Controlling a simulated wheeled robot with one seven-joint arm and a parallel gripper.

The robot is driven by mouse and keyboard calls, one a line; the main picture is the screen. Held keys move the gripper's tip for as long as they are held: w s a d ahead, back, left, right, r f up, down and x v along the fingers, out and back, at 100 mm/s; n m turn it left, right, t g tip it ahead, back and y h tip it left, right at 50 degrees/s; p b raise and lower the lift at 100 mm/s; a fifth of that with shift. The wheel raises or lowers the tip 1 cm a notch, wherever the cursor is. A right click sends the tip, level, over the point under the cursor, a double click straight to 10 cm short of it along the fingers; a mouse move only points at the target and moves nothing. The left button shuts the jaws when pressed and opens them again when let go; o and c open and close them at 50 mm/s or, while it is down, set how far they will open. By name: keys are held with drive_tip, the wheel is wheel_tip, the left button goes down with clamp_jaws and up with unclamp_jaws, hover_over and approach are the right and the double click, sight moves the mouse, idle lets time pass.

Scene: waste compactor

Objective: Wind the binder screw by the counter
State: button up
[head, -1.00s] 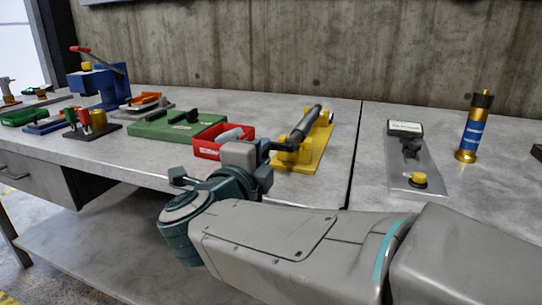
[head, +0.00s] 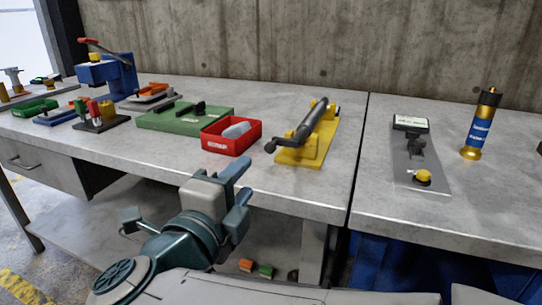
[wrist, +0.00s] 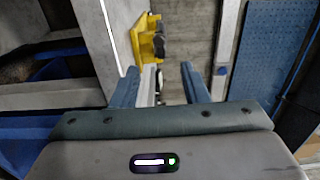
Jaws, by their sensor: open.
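A yellow fixture (head: 308,150) with a dark bar and crank-like end stands on the bench, left of the seam. It also shows in the wrist view (wrist: 146,42), beyond the fingers. A metal plate (head: 420,178) right of the seam carries a small display box (head: 411,123), a dark clamp-like part and a yellow knob (head: 423,176). I cannot tell for sure which part is the binder screw; no label is readable. My gripper (head: 243,182) is open and empty, in front of the bench edge, apart from both fixtures. Its two fingers show in the wrist view (wrist: 159,76).
A red bin (head: 231,143) with a grey piece inside and a green block (head: 184,117) stand left of the yellow fixture. A gold and blue cylinder (head: 480,125) stands at the right. A blue lever press (head: 105,75) is at the far left. Bare bench top lies around the plate.

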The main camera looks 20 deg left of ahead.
drive_tip(key=shift+s+a, duration=0.1)
drive_tip(key=shift+s, duration=1.1)
idle(0.5)
